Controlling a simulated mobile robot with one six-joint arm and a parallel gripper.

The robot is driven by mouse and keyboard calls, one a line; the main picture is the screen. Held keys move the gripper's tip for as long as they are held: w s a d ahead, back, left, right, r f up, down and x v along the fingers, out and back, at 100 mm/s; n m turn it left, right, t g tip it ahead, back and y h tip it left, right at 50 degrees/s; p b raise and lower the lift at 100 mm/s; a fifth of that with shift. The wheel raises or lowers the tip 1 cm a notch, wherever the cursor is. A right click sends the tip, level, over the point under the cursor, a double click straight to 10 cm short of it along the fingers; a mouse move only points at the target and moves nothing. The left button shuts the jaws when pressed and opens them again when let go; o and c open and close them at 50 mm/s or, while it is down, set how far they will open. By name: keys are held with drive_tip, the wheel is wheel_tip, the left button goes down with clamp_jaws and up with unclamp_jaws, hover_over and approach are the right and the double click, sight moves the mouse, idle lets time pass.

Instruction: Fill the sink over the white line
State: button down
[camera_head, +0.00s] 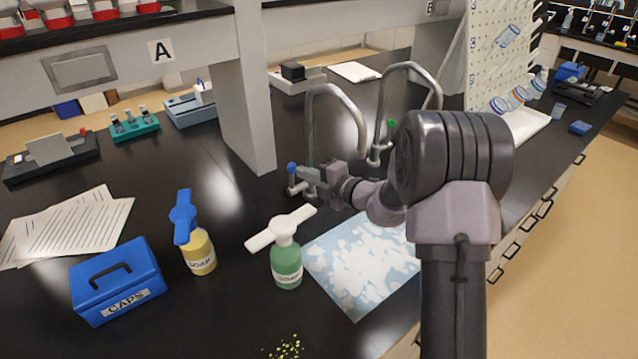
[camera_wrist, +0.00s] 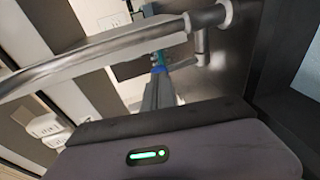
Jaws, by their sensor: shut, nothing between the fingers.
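Two metal gooseneck taps rise from the black bench. The left tap (camera_head: 311,115) has a blue knob (camera_head: 291,168), and the right tap (camera_head: 383,95) has a green knob (camera_head: 391,124). My gripper (camera_head: 309,186) is shut and empty, close beside the blue knob; I cannot tell whether it touches. In the wrist view, my fingers (camera_wrist: 158,80) point at a blue-teal part (camera_wrist: 160,68) below the metal spout (camera_wrist: 95,57). A pale blue and white patterned area (camera_head: 350,265) lies in front of the taps, partly behind my arm; I cannot tell whether it is the sink. No white line shows.
A green soap bottle (camera_head: 287,265) and a yellow soap bottle (camera_head: 199,252) stand left of the patterned area. A blue caps box (camera_head: 117,283) and papers (camera_head: 68,226) lie further left.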

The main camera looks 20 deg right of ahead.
drive_tip(key=shift+w+a, duration=0.2)
drive_tip(key=shift+w, duration=0.1)
drive_tip(key=p, duration=0.1)
drive_tip(key=r+p, duration=0.1)
drive_tip(key=p, duration=0.1)
drive_tip(key=shift+w+a, duration=0.15)
drive_tip(key=shift+w, duration=0.15)
drive_tip(key=p, duration=0.3)
drive_tip(key=w+g+p, duration=0.1)
drive_tip(key=p, duration=0.2)
drive_tip(key=shift+a+r+h, duration=0.1)
drive_tip(key=shift+a+h, duration=0.1)
drive_tip(key=shift+h, duration=0.1)
drive_tip(key=shift+f, duration=0.25)
